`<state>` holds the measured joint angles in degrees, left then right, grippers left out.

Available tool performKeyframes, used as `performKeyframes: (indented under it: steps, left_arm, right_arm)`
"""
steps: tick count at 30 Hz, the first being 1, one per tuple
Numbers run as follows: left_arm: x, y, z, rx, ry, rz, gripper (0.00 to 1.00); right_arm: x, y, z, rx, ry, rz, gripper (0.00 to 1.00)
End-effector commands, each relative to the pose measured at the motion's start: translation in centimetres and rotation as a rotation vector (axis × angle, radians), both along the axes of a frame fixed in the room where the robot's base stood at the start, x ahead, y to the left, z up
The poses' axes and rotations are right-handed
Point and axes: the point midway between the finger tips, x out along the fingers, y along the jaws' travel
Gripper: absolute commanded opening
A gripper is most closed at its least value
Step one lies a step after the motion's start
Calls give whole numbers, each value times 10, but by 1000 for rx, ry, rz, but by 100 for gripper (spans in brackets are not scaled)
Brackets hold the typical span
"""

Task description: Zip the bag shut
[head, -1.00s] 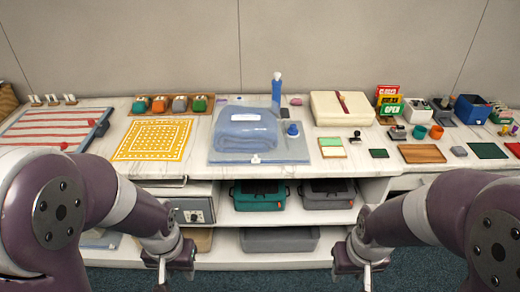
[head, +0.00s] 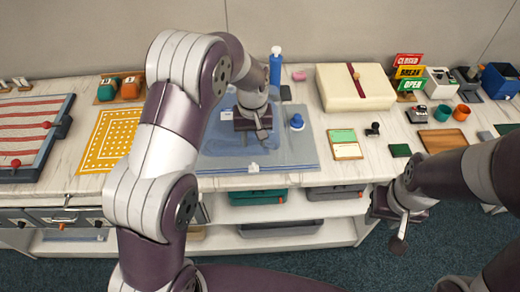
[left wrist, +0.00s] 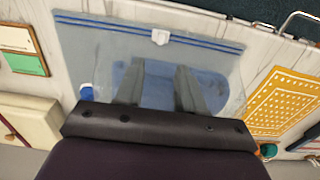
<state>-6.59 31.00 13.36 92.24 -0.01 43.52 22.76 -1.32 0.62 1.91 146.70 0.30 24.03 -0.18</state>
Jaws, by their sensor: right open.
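The bag also shows in the left wrist view (left wrist: 90,48), with two blue zip lines along one edge. A white slider (left wrist: 160,37) sits near the middle of that zip, and it shows at the bag's front edge in the head view (head: 253,167). My left gripper (left wrist: 160,85) is over the bag, its fingers apart above the cloth and clear of the slider. My right gripper (head: 402,225) is open and empty in front of the counter.
A blue bottle (head: 275,68) and a blue-capped item (head: 296,122) stand beside the bag. A yellow patterned mat (head: 108,140) lies to the left. A cream box (head: 350,90) and a green-and-cream pad (head: 344,144) lie to the right.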

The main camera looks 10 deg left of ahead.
Motion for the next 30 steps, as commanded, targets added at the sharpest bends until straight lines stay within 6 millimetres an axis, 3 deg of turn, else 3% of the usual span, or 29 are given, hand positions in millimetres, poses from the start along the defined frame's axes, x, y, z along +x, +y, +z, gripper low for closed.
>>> performKeyframes:
  steps: [9, 13, 18, 25, 26, 29, 30]
  left_arm:
    - [-2, 0, -75, 0, 4, -1, 38]
    - [-1, 0, -100, 0, 1, -1, 38]
    - [0, 0, -115, 0, -2, -2, 38]
    - [-1, 0, -117, 0, -2, -2, 38]
    - [-1, 0, -117, 0, -2, -2, 35]
    - [-1, 0, -117, 0, -2, -2, 2]
    - [-1, 0, -117, 0, -2, -2, 0]
  right_arm:
    - [0, 0, 16, 0, -1, 0, 43]
    - [0, 0, 20, 0, -1, 0, 43]
    - [0, 0, 21, 0, -1, 0, 43]
    - [0, 0, 21, 0, 0, 0, 43]
    - [0, 0, 21, 0, 0, 0, 43]
    - [0, 0, 21, 0, 0, 0, 43]
    - [0, 0, 21, 0, -1, 0, 43]
